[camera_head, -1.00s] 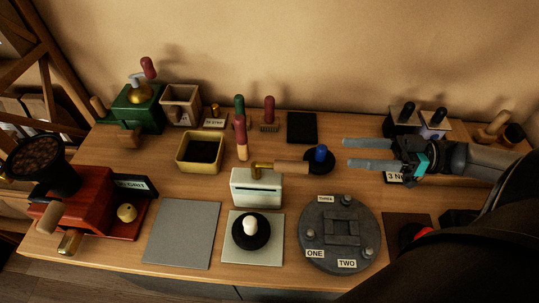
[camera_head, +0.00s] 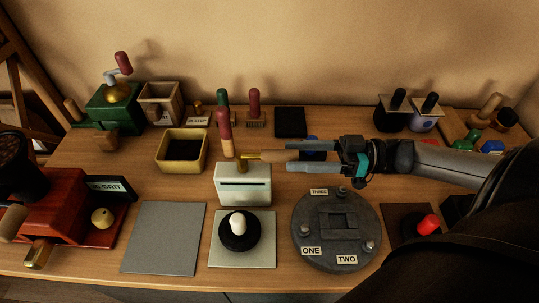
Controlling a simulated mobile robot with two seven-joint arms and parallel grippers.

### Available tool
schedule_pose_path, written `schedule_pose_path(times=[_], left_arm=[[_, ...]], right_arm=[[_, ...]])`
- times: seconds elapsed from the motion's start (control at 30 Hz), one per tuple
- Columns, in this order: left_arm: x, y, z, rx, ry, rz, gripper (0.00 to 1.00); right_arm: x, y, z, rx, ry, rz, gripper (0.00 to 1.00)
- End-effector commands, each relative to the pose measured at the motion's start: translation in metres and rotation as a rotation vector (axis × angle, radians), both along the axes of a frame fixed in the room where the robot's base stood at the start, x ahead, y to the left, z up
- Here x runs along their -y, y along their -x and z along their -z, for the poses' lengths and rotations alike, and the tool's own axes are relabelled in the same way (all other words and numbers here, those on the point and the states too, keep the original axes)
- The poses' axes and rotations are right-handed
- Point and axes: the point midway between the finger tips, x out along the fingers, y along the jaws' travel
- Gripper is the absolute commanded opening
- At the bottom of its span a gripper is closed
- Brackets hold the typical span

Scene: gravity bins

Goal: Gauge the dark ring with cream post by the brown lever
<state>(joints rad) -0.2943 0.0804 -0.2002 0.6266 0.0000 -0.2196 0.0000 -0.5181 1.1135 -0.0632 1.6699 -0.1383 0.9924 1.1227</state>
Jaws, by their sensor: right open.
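The dark ring (camera_head: 240,240) with its cream post (camera_head: 238,222) sits on a pale square plate (camera_head: 215,258) at the front middle, the post standing up from it. Behind it is a cream box (camera_head: 243,193) with a slot in its front. The brown lever (camera_head: 275,156) sticks out to the right from a brass fitting on top of this box. My right gripper (camera_head: 292,155) comes from the right, open, its fingertips near the lever's free end. Whether they touch the lever I cannot tell. My left gripper is not in view.
A round grey fixture (camera_head: 336,258) marked ONE, TWO and THREE stands right of the plate. A bare grey plate (camera_head: 163,240) lies to the left, beside a red machine (camera_head: 60,208). A yellow bin (camera_head: 181,168) stands behind. A red knob (camera_head: 428,224) is at the right.

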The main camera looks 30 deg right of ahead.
Motion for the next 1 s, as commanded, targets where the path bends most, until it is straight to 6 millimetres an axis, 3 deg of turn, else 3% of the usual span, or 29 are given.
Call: schedule_pose_path(times=[0.33, 0.8, 1.0], left_arm=[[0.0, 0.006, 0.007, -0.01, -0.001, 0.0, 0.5], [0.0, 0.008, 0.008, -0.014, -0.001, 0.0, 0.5], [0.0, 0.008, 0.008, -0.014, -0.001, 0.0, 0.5]], right_arm=[[-0.043, -0.026, -0.001, 0.002, -0.001, -0.001, 0.64], [-0.052, -0.032, 0.0, -0.001, -0.001, 0.0, 0.64], [-0.052, -0.032, 0.0, 0.0, 0.0, 0.0, 0.44]])
